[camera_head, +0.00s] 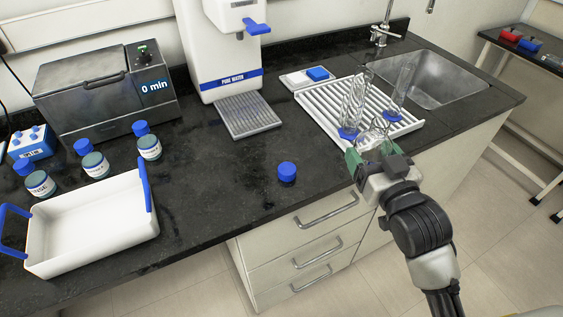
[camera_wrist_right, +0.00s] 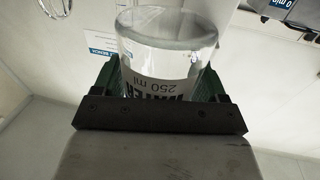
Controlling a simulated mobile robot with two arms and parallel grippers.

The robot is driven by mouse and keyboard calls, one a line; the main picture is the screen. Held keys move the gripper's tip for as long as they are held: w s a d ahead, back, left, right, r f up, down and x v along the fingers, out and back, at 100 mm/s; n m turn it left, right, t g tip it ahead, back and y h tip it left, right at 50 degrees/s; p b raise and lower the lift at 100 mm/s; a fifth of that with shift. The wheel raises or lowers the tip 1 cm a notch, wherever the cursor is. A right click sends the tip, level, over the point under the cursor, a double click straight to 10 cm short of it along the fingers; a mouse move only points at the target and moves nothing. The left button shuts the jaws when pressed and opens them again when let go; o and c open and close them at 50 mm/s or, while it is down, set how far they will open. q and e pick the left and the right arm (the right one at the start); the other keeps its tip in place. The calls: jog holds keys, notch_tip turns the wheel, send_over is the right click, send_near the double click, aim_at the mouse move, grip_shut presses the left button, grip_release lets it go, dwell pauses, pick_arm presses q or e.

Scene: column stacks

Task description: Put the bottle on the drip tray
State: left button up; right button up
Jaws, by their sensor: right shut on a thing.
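My right gripper (camera_head: 371,158) is shut on a clear bottle (camera_head: 375,133), at the front edge of the white slatted rack. In the right wrist view the bottle (camera_wrist_right: 166,62) sits between the green fingers, with "250 ml" lettering on its side. The gripper also shows there (camera_wrist_right: 160,88). The bottle looks empty. The drip tray (camera_head: 248,117) is a grey ribbed plate under the white "PURE WATER" dispenser (camera_head: 232,55), left of the gripper, and it is bare. My left gripper is out of view.
The white rack (camera_head: 325,118) holds tall clear glassware on blue bases (camera_head: 393,115). A sink (camera_head: 435,80) is behind right. Jars, a white bin (camera_head: 95,225) and a metal bath (camera_head: 100,95) stand left.

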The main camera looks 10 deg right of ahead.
jog(key=shift+w+d+r, duration=0.1)
jog(key=shift+w+r, duration=0.2)
jog(key=shift+r, duration=0.25)
jog(key=shift+w+a+f, duration=0.1)
jog(key=shift+w+a, duration=0.1)
jog(key=shift+w, duration=0.1)
jog(key=w+a+f, duration=0.3)
jog(key=w+a, duration=0.1)
jog(key=w+a+f, duration=0.3)
jog(key=f, duration=0.1)
jog(key=shift+w+a+p, duration=0.35)
jog(key=shift+w, duration=0.05)
notch_tip(320, 180, down, 4)
jog(key=shift+r, duration=0.2)
jog(key=shift+f, duration=0.15)
jog(key=o, duration=1)
